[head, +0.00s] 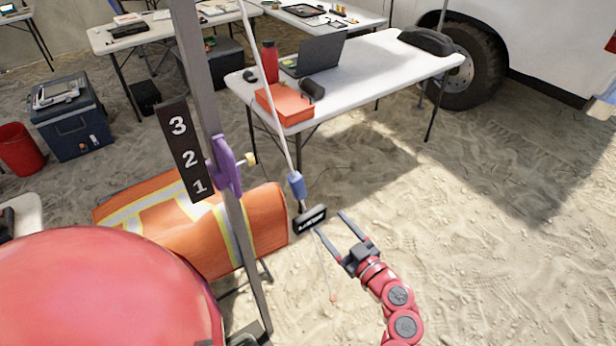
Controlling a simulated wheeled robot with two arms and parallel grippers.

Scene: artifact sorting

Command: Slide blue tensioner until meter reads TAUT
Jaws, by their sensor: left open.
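The blue tensioner (297,187) sits on a slanting white line, near the line's lower end. A small black meter or tag (310,220) with white lettering hangs just below it; the lettering is too small to read. My left gripper (329,222) is open and empty, its two fingers pointing up and left. Its fingertips are close to the right side of the black tag, below and to the right of the blue tensioner. I cannot tell whether they touch the tag. My right gripper is not in view.
A grey upright post (203,90) carries a black board numbered 3, 2, 1 (184,150) and a purple clamp (228,167). An orange bundle with reflective strips (265,215) lies behind. A white table (385,62) stands beyond. Sandy ground at right is open.

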